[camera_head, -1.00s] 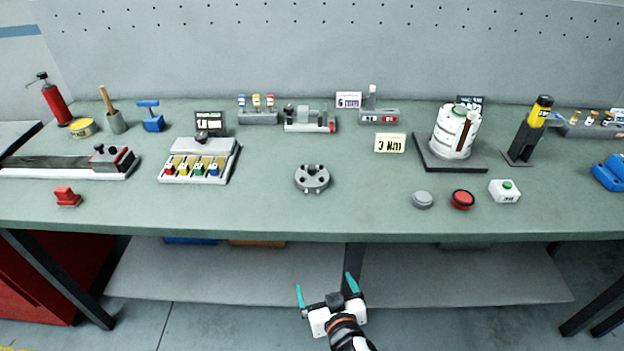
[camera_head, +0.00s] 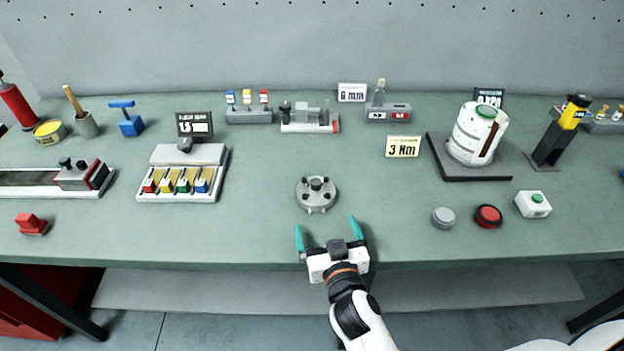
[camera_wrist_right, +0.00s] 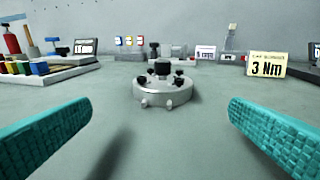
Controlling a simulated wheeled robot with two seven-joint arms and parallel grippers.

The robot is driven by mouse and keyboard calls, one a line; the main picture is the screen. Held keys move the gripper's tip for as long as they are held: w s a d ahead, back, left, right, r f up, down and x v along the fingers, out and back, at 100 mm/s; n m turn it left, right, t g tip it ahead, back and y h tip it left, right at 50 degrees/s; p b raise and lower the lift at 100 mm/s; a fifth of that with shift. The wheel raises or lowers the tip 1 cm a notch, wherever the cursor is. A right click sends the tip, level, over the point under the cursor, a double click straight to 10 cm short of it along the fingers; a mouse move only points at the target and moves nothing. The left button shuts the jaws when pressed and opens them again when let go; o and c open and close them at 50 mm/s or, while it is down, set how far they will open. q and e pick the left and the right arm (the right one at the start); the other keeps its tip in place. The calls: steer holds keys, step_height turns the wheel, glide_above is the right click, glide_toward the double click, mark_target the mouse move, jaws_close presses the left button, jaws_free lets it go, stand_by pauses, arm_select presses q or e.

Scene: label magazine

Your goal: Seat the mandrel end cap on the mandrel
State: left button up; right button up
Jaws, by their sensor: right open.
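No part is labelled as the mandrel or its end cap, so I cannot tell for certain which they are. A round grey disc with black knobs on top (camera_head: 316,195) lies flat near the front middle of the bench; it also shows in the right wrist view (camera_wrist_right: 162,92). A white upright cylinder with a green top and brown strip (camera_head: 470,137) stands at the right on a dark square base (camera_head: 480,176). My right gripper (camera_head: 328,231), with teal fingers, is open and empty in front of the disc, apart from it. It also shows in the wrist view (camera_wrist_right: 160,130). My left gripper is out of view.
A grey button (camera_head: 443,217), a red button (camera_head: 488,216) and a white box with a green button (camera_head: 533,204) lie right of the disc. A tray of coloured blocks (camera_head: 181,183) stands left. A 3 Nm sign (camera_head: 402,146) stands behind. Bench is clear around the disc.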

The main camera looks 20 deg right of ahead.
mark_target(318, 196)
steer(key=w, duration=0.1)
steer(key=w+p, duration=0.1)
steer(key=w, duration=0.3)
steer(key=shift+w+d+f, duration=0.2)
steer(key=shift+d+f, duration=0.05)
steer(key=shift+w+d+p, duration=0.1)
steer(key=shift+w+p, duration=0.35)
steer(key=shift+w, duration=0.25)
steer(key=w, duration=0.2)
steer(key=w+p, duration=0.1)
steer(key=shift+w+d+f, duration=0.15)
steer(key=shift+d+f, duration=0.05)
steer(key=shift+d, duration=0.1)
steer(key=shift+w+f, duration=0.2)
steer(key=shift+w, duration=0.2)
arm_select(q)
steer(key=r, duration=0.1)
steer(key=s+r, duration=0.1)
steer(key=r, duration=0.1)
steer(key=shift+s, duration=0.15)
arm_select(e)
steer(key=shift+s, duration=0.1)
steer(key=shift+c, duration=1.4)
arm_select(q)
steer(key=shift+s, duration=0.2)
arm_select(e)
steer(key=shift+r, duration=0.15)
steer(key=c, duration=0.7)
